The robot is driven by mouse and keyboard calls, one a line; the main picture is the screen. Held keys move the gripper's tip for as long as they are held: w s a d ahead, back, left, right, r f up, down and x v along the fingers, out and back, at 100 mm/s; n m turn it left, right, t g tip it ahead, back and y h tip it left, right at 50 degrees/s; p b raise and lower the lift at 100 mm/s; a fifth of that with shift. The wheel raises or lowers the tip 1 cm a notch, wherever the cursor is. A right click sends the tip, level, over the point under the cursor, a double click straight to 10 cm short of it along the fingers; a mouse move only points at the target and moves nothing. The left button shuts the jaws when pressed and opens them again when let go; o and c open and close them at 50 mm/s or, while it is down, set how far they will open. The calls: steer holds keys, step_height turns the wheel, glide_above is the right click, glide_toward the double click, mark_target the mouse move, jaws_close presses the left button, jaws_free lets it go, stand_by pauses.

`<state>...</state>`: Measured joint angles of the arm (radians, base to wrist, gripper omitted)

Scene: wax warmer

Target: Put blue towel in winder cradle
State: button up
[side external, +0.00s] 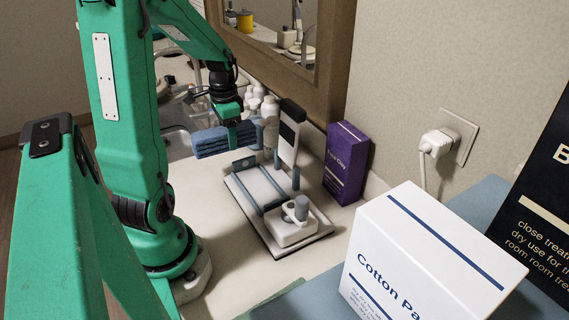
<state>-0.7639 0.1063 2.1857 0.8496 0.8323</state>
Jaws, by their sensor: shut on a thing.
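The blue towel (210,143) is a folded, layered bundle in the side external view, beside the far left end of the winder. My gripper (232,133) points down at the towel's right end and is shut on it. The towel looks raised off the counter, though its exact height is hard to tell. The winder cradle (262,186) has a pale base with blue rails and uprights, a tall white post with a dark top, and a white crank block at its near end. Nothing is seen lying between the rails. The fingertips are partly hidden by the towel and gripper body.
A purple box (345,163) stands right of the winder against the wall. White bottles (269,117) stand behind the gripper. A sink (178,143) lies behind the towel. A white cotton box (430,262) fills the near right. A plug (438,142) and cord are on the wall.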

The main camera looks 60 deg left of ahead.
steer(key=shift+w+d+r+m, duration=0.1)
steer(key=shift+w+d+m, duration=0.2)
steer(key=shift+d+m, duration=0.45)
steer(key=w+d+r+m, duration=0.1)
steer(key=w+d+m, duration=0.1)
steer(key=d+m, duration=0.8)
steer(key=shift+w+d+r+m, duration=0.2)
steer(key=shift+w+m, duration=0.2)
steer(key=shift+m, duration=2.45)
steer(key=shift+f, duration=0.15)
glide_above(262, 192)
steer(key=shift+a+f, duration=0.15)
steer(key=shift+f, duration=2.9)
steer(key=shift+f, duration=0.1)
steer(key=shift+f, duration=1.8)
steer(key=shift+f, duration=0.3)
